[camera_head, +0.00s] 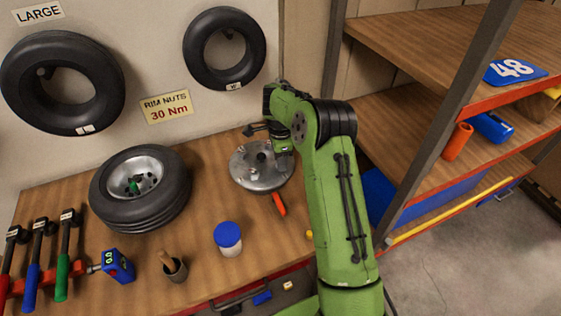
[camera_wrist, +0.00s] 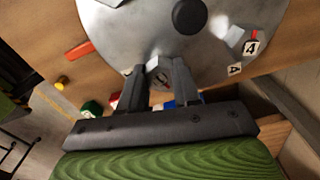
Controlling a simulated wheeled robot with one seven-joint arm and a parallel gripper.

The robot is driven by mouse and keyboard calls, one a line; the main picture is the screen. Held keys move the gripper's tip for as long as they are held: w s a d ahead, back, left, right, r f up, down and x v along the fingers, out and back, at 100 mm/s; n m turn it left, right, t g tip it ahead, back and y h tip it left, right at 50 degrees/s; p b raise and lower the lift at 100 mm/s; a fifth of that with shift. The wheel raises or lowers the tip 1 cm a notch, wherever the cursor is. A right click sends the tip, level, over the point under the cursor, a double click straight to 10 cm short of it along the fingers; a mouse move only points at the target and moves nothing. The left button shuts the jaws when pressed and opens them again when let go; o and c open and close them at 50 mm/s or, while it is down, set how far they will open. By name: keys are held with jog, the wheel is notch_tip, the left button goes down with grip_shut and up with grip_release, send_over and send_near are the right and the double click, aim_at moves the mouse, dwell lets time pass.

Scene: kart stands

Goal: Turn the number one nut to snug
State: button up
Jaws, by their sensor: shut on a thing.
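A round grey metal disc (camera_head: 249,176) lies on the wooden bench, and it fills the top of the wrist view (camera_wrist: 120,38). My gripper (camera_wrist: 159,68) is over the near edge of the disc. Its two dark fingers are shut on a light grey nut (camera_wrist: 157,64) at the disc's rim. A small numbered tag lies just below the nut, but its figure is too small to read surely. Another light block stands at the disc's right with numbered tags (camera_wrist: 252,47) beside it. In the head view my gripper (camera_head: 281,154) hides the held nut.
Shelves (camera_head: 440,150) rise close on the right.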

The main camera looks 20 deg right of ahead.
jog(key=shift+m+b, duration=0.6)
jog(key=shift+m, duration=1)
jog(key=shift+r, duration=0.1)
jog(key=o, duration=1.1)
jog(key=shift+c, duration=0.2)
notch_tip(320, 180, up, 16)
jog(key=p, duration=0.4)
